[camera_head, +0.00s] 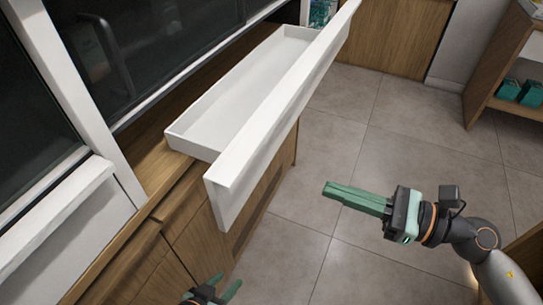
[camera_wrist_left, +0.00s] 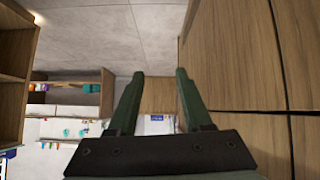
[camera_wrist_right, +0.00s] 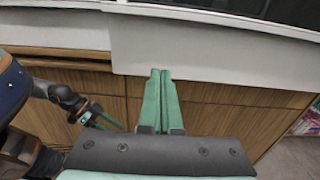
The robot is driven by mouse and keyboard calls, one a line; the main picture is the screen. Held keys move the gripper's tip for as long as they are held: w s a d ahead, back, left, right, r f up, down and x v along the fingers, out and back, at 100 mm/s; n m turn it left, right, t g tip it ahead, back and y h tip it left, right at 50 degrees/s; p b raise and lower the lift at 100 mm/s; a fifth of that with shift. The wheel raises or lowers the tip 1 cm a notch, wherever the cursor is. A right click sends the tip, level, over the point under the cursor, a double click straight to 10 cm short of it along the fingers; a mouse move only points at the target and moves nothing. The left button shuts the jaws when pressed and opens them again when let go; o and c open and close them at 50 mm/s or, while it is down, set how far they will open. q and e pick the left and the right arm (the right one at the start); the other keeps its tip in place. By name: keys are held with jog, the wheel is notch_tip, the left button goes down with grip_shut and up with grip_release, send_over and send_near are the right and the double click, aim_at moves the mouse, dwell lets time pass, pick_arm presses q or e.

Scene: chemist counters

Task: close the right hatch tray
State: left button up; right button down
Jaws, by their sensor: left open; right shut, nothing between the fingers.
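The white hatch tray (camera_head: 237,112) is pulled out from the wooden counter below the window and looks empty. Its tall white front panel (camera_head: 284,112) faces the open floor; in the right wrist view a white panel (camera_wrist_right: 210,48) lies ahead of the fingers. My right gripper (camera_head: 326,190) is shut and empty, out over the floor in front of the panel and apart from it in the head view. My left gripper (camera_head: 217,285) is low at the bottom edge, near the counter front; its open, empty fingers show in the left wrist view (camera_wrist_left: 157,76).
The wooden counter front (camera_head: 190,243) runs beneath the tray. A window frame (camera_head: 85,110) rises behind it. The tiled floor (camera_head: 375,120) is clear in front. A shelf unit with teal boxes (camera_head: 508,89) stands at the far right.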

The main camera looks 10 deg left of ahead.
jog(key=p, duration=0.3)
send_near(254, 163)
jog(key=x, duration=0.5)
pick_arm(q)
jog(key=shift+s+a+r+y, duration=0.2)
jog(key=shift+s+a+r, duration=0.2)
jog(key=shift+a, duration=0.2)
jog(key=shift+s+a+r+y, duration=0.2)
jog(key=shift+s+a+r, duration=0.05)
jog(key=shift+s+a, duration=0.25)
pick_arm(e)
jog(key=shift+x, duration=0.9)
pick_arm(q)
jog(key=shift+w, duration=0.1)
pick_arm(e)
jog(key=shift+r, duration=0.1)
